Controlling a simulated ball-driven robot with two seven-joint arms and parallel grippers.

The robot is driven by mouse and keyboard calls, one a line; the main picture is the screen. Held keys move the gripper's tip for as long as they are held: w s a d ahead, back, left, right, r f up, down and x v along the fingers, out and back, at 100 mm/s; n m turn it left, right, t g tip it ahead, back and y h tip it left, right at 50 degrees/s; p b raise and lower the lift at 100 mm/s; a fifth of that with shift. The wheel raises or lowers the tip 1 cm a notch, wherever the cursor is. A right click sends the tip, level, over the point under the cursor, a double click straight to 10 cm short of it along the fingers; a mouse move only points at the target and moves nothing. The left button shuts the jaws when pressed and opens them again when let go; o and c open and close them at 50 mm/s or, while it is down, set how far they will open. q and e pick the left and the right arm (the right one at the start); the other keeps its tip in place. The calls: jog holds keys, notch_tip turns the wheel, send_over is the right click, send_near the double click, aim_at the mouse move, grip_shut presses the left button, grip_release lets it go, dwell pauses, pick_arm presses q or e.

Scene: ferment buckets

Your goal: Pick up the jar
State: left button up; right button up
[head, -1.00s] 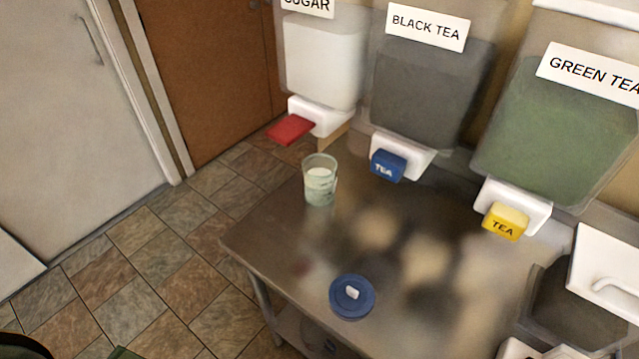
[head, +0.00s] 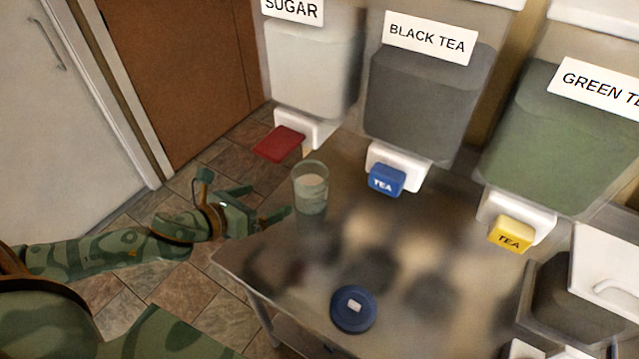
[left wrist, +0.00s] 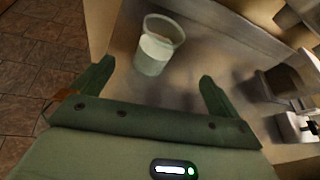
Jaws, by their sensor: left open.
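The jar (head: 311,190) is a clear, pale container with whitish contents, standing upright on the metal table near its left back edge. My left gripper (head: 272,203) is open and empty, just to the left of the jar in the head view, with its fingers pointing toward it. In the left wrist view the jar (left wrist: 156,48) stands beyond and between the two spread fingers of my left gripper (left wrist: 153,78), apart from them. My right gripper is in neither view.
A blue round lid (head: 353,309) lies on the metal table (head: 262,262). Dispensers for sugar (head: 312,72), black tea (head: 420,100) and green tea (head: 565,140) stand behind, with a red tap (head: 279,143), blue tap (head: 387,180) and yellow tap (head: 511,234). Part of the tabletop looks blurred.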

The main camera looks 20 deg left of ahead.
aim_at(296, 187)
pick_arm(q)
jog(key=w+d+f, duration=0.1)
jog(key=w, duration=0.2)
jog(key=w+d+f+m+b, duration=0.1)
jog(key=w+f, duration=0.1)
jog(key=w, duration=0.1)
jog(key=w+f+m, duration=0.1)
jog(key=w, duration=0.2)
jog(key=shift+w+d+f+b, duration=0.15)
jog(key=shift+w+d+b, duration=0.15)
jog(key=shift+d+b, duration=0.1)
jog(key=b+x, duration=0.1)
jog(key=x, duration=0.4)
jog(key=shift+w+d+f, duration=0.15)
jog(key=shift+f, duration=0.05)
jog(key=shift+r, duration=0.1)
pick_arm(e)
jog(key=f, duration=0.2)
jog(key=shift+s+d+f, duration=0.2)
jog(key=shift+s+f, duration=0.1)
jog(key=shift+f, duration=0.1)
pick_arm(q)
jog(key=c, duration=1)
jog(key=shift+r, duration=0.1)
jog(key=c, duration=0.5)
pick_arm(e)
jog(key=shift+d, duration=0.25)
